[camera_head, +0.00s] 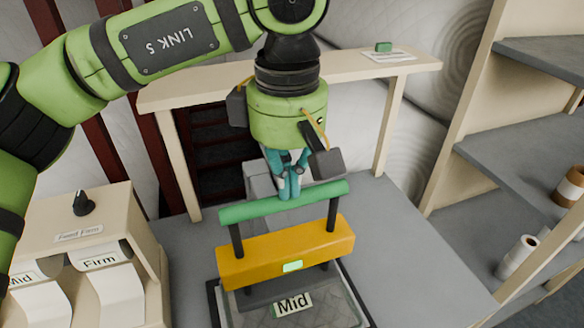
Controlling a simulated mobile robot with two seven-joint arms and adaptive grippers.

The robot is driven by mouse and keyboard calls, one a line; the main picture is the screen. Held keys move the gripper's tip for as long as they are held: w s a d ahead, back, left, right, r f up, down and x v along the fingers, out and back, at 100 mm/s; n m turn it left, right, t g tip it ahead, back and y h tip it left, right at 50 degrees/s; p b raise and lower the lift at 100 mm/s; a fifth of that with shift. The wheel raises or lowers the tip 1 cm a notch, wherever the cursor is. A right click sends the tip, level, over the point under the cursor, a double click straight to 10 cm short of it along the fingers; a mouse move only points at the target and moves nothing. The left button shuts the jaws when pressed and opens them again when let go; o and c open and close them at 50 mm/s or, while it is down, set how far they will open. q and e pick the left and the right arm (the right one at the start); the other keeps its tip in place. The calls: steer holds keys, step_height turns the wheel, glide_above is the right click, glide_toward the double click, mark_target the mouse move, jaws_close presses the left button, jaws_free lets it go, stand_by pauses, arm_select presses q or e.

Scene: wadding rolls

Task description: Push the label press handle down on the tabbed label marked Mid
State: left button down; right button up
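The label press stands at the front centre, with a green handle bar (240,212) on two black posts above a yellow crosspiece (240,264). A label marked Mid (293,304) lies on a grey quilted piece (335,310) under the press. The handle is raised, with a gap between it and the yellow crosspiece. My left gripper (290,190) points down with its teal fingers together, its tips at the middle of the handle bar. I cannot tell if they touch it. My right gripper is not in view.
A beige dispenser (115,212) with a black knob and Mid and Firm labels stands at the left. A beige raised shelf (350,66) crosses behind the press. Grey shelves (525,150) with rolls stand at the right. The grey tabletop (400,235) right of the press is clear.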

arm_select(q)
steer(key=shift+a+r+p, duration=0.15)
steer(key=shift+r+p, duration=1.1)
steer(key=shift+r, duration=0.5)
steer(key=shift+a+r+p, duration=0.1)
steer(key=shift+r+p, duration=1.15)
steer(key=shift+r, duration=0.45)
steer(key=shift+f, duration=0.15)
steer(key=shift+s+f+b, duration=0.1)
steer(key=shift+f+b, duration=0.35)
steer(key=shift+b, duration=0.05)
steer(key=shift+r, duration=0.2)
step_height(320, 180, up, 6)
steer(key=p, duration=0.5)
steer(key=shift+f, duration=0.15)
